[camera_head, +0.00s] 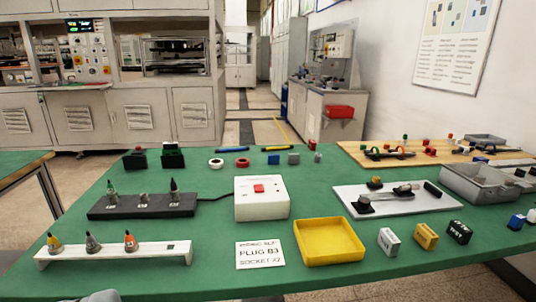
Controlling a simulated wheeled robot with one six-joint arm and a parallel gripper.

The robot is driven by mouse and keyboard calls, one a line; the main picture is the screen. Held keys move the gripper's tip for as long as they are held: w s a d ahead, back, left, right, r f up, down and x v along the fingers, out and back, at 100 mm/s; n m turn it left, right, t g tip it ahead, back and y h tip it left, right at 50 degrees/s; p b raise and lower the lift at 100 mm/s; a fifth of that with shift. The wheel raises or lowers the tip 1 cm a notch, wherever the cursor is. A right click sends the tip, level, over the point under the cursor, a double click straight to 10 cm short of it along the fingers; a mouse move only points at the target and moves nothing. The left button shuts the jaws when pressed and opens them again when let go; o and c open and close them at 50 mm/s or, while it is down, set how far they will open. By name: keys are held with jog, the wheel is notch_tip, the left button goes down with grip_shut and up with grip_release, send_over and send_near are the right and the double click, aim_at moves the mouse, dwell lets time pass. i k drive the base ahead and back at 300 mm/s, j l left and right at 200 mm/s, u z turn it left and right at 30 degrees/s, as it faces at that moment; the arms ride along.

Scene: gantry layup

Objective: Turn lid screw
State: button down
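No screw can be made out clearly at this size. A grey open box (478,187) stands at the right edge of the green table, and a smaller flat grey piece (485,138) lies behind it on a wooden board; I cannot tell whether either belongs to the lid. A white box with a red button (262,198) stands mid-table. My gripper's fingers do not show. A small grey rounded shape (100,297) at the bottom left edge is cut off, and I cannot tell what it is.
The green table (210,275) also holds a yellow tray (328,241), a printed card (260,254), a white rack (112,254), a black rack (140,206), a white plate with a lever (345,198), the wooden board (355,152) and small blocks. Bare cloth shows front left.

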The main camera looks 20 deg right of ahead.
aim_at(508, 183)
jog(key=z, duration=2)
